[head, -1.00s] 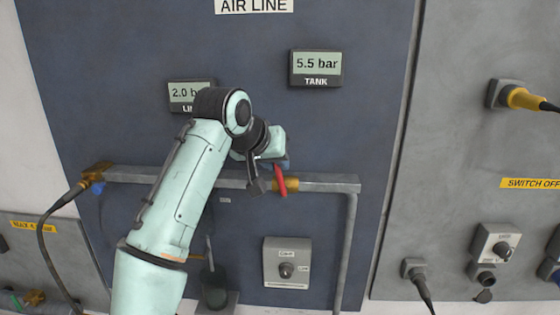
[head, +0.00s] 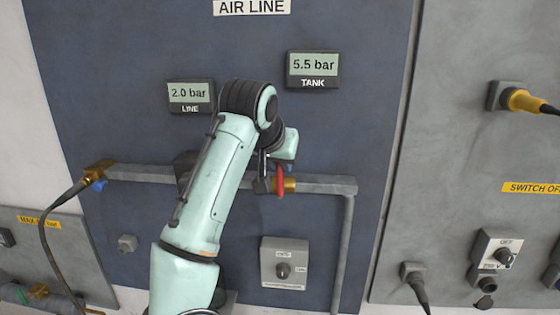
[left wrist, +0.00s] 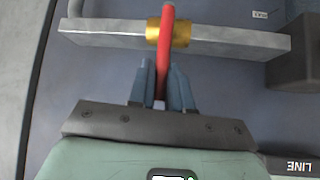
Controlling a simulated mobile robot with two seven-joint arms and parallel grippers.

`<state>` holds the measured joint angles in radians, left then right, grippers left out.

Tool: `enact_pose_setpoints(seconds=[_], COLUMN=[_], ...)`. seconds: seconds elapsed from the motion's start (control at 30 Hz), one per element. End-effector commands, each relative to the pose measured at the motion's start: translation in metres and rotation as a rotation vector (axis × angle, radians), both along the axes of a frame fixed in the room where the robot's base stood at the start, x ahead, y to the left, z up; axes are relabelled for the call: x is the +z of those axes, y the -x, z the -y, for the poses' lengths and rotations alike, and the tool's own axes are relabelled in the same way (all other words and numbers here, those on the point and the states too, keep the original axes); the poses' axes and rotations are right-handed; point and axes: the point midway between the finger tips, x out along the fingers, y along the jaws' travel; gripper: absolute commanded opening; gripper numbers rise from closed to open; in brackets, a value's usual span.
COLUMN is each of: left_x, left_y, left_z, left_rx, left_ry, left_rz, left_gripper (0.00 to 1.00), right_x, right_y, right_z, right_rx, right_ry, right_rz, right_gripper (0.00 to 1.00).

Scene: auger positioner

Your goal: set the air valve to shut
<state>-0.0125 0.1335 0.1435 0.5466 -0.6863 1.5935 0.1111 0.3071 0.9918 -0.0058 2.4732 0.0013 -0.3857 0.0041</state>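The air valve is a brass body (head: 290,185) with a red lever (head: 280,181), set in the grey pipe on the blue AIR LINE panel. In the head view the lever stands upright, across the pipe. In the left wrist view the red lever (left wrist: 168,30) runs from the brass body (left wrist: 181,34) down between the fingers of my left gripper (left wrist: 162,80). The fingers are close together, one on each side of the lever, and look shut on it. In the head view my arm partly hides this gripper (head: 264,172). My right gripper is not in view.
A LINE display (head: 190,95) reads 2.0 bar and a TANK display (head: 313,69) reads 5.5 bar. A grey knob switch (head: 284,264) sits below the pipe (head: 325,184). A hose (head: 42,240) hangs at the left, and a second panel (head: 460,150) is at the right.

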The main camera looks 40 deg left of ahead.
Motion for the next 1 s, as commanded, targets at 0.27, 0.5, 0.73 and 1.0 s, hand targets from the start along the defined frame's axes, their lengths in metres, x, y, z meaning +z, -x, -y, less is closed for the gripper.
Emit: enact_pose_setpoints(seconds=[0.27, 0.5, 0.73, 1.0], left_x=[-0.001, 0.004, 0.016, 0.017], left_y=[0.0, 0.002, 0.011, 0.043], left_z=[0.001, 0.002, 0.008, 0.023], left_rx=[-0.001, -0.003, -0.005, -0.007], left_ry=[0.001, 0.0, -0.003, 0.002], left_rz=[-0.002, 0.001, 0.002, -0.004], left_gripper=[0.38, 0.38, 0.38, 0.38], right_x=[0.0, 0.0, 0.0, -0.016], right_y=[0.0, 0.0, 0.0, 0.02], right_z=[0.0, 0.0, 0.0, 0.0], right_rx=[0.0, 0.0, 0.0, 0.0], right_ry=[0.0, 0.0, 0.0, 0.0], right_rz=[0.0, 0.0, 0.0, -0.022], right_gripper=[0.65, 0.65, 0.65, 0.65])
